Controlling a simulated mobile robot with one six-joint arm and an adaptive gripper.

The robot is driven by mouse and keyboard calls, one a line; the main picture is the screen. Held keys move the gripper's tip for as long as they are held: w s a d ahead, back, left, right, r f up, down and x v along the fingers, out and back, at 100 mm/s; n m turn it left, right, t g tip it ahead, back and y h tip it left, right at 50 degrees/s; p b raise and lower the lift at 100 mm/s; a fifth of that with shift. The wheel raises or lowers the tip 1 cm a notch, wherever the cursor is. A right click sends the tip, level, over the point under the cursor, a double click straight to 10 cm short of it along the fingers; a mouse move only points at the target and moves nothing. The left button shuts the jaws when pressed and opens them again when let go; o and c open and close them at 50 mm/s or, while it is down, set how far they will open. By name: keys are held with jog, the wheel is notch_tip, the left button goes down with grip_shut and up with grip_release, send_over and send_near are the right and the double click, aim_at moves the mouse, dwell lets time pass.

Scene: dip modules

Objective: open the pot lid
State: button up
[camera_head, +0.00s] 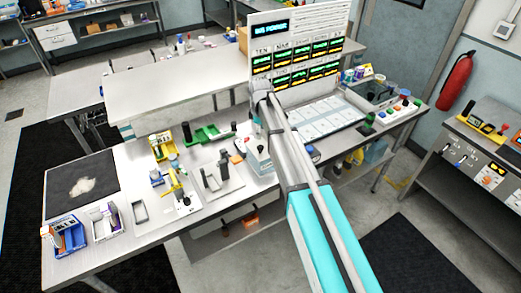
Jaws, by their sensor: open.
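My arm reaches from the lower right up over the workbench, and its wrist bends down near the bench's middle. My gripper (261,143) is small and partly hidden by the arm; it is open, just above a white box-shaped unit (259,161) that may be the pot. I cannot make out a lid on it or tell whether the gripper touches it.
A display board (297,50) with green readouts stands behind the arm, with a panel of white cards (318,122) before it. Left are yellow and green fixtures (207,133), a grey stand (213,180), bins (65,238) and a dark mat (80,178).

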aim_at(260, 146)
jog(key=shift+f+b, duration=3.75)
jog(key=shift+f, duration=0.3)
grip_shut()
